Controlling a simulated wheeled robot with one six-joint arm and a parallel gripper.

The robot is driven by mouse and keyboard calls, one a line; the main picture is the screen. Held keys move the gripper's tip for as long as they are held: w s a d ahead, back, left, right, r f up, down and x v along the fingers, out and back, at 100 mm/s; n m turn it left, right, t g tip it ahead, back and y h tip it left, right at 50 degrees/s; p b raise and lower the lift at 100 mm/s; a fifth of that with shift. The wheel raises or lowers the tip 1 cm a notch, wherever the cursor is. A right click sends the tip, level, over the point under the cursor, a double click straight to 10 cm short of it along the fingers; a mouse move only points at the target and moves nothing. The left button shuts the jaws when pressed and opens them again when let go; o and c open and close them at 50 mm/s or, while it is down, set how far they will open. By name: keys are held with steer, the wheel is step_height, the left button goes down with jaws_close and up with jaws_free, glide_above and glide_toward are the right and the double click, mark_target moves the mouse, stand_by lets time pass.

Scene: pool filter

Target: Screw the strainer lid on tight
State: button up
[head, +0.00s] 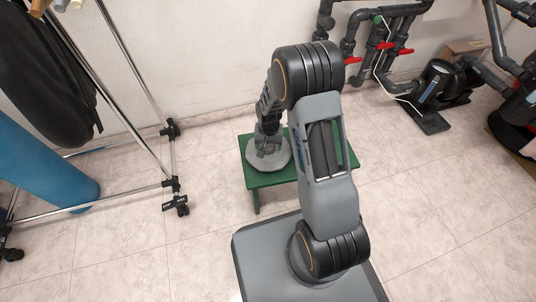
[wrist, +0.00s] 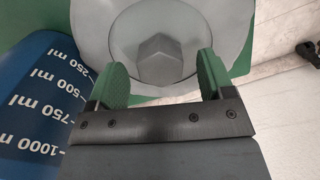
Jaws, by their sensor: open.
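The grey strainer lid (wrist: 205,25) shows in the wrist view as a round disc with a raised faceted knob (wrist: 160,60) at its middle. In the head view the grey strainer piece (head: 268,155) sits on a green bench (head: 270,179), partly covered by my arm. My gripper (wrist: 160,75) is open, with one green-padded finger on each side of the knob. Gaps show between the fingers and the knob, so they appear apart. It also shows in the head view (head: 267,147), small and dark above the lid. The lid's thread and seat are hidden.
A blue measuring jug (wrist: 40,100) with white markings stands close left of my gripper in the wrist view. A wheeled metal rack (head: 170,150) stands left of the bench. Pipes with red valves (head: 385,45) run along the back wall. Tiled floor right of the bench is clear.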

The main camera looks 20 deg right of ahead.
steer(key=shift+f, duration=0.75)
steer(key=c, duration=1)
steer(key=shift+r, duration=0.1)
steer(key=shift+c, duration=0.5)
steer(key=shift+r, duration=0.1)
